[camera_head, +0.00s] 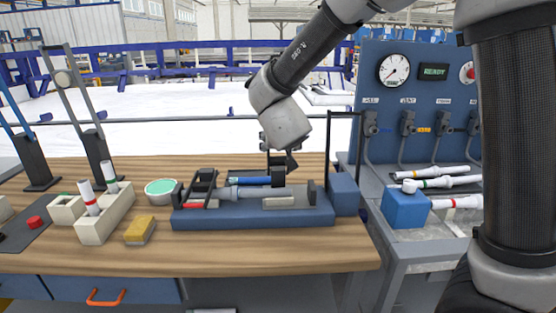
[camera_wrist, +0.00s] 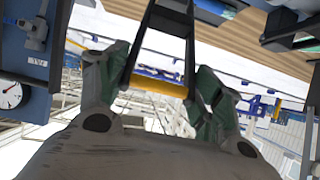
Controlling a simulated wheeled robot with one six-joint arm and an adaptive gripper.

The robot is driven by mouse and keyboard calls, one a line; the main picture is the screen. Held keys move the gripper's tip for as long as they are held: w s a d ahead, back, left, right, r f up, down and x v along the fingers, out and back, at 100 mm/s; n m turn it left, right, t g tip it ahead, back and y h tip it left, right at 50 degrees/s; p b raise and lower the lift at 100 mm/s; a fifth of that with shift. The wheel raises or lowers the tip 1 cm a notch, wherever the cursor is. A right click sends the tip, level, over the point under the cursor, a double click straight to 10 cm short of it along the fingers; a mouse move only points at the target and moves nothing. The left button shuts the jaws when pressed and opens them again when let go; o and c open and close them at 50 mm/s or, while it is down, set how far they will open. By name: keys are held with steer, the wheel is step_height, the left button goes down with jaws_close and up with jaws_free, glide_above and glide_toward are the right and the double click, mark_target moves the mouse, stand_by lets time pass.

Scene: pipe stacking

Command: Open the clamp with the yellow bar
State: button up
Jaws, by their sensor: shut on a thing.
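The yellow bar (camera_wrist: 158,87) spans two black clamp arms (camera_wrist: 188,50) in the wrist view. My gripper (camera_wrist: 160,80) is shut on this bar, with one finger at each end. In the head view my gripper (camera_head: 278,160) is low over the blue fixture (camera_head: 255,220), at its right-hand part. The bar itself is hidden there behind my gripper. Black clamp parts (camera_head: 203,186) are at the fixture's left end.
A tall black frame (camera_head: 345,113) stands at the fixture's right, by a blue block (camera_head: 344,194). A beige holder (camera_head: 106,218) with pipes, a yellow sponge (camera_head: 140,230) and a green-filled bowl (camera_head: 160,190) stand left. A gauge panel (camera_head: 420,85) is behind right. The front table strip is clear.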

steer(key=w+r, duration=0.3)
steer(key=w, duration=0.4)
steer(key=shift+w+d+r, duration=0.15)
steer(key=shift+w+r, duration=0.05)
steer(key=shift+w, duration=0.05)
steer(key=o, duration=1.3)
steer(key=shift+w+f, duration=0.1)
steer(key=shift+c, duration=0.2)
steer(key=v, duration=1.2)
